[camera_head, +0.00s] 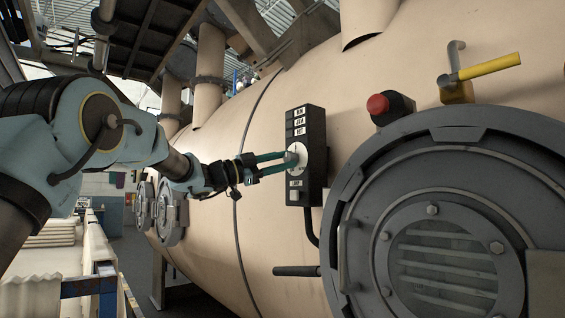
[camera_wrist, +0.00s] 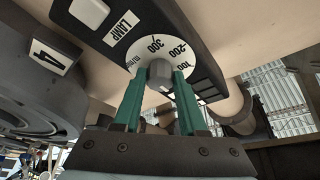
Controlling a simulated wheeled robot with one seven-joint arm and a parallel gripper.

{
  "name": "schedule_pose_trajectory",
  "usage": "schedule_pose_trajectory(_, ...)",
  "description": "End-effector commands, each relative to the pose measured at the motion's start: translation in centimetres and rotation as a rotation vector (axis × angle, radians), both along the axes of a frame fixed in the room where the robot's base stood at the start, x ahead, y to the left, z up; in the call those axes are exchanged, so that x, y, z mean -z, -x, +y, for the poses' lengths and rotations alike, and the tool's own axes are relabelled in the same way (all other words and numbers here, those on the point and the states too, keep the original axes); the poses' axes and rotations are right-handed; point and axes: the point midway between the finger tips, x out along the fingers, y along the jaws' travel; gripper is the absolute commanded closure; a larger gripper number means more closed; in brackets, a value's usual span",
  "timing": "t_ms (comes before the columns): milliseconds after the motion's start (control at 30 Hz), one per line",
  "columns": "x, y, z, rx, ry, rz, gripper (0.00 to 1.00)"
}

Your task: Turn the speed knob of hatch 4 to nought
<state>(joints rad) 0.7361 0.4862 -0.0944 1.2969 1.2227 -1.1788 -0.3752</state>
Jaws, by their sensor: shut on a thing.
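The speed knob (camera_wrist: 160,72) is a small grey knob at the centre of a white dial (camera_wrist: 128,46) marked 100, 200 and 300. My gripper (camera_wrist: 159,82) has its two green fingers on either side of the knob and is shut on it. In the head view, my gripper (camera_head: 283,161) reaches from the left to the dial on a black control box (camera_head: 295,124). A plate marked 4 (camera_wrist: 43,54) sits beside the box in the wrist view. The fingers and knob hide part of the dial, and I cannot tell the knob's setting.
A large round grey hatch (camera_head: 345,190) stands right of the box, with a red button (camera_head: 378,104) and a yellow-handled lever (camera_head: 488,67) above it. A black handle (camera_head: 297,271) juts out below. Fabric stacks (camera_head: 50,232) lie at lower left.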

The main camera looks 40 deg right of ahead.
Motion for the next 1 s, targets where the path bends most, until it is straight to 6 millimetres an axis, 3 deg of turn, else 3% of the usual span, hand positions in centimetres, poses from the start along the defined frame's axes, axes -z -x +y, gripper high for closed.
schedule_pose_trajectory(300,0.0,0.0,0.0,0.0,0.0,-0.002,1.0)
schedule_pose_trajectory(333,0.0,0.0,0.0,0.0,0.0,-0.002,0.56)
schedule_pose_trajectory(567,0.0,0.0,0.0,0.0,0.0,-0.001,0.3)
schedule_pose_trajectory(867,0.1,-0.1,0.2,0.0,0.0,-0.001,0.29)
schedule_pose_trajectory(1000,0.7,-0.6,1.6,-0.002,0.0,-0.001,0.29)
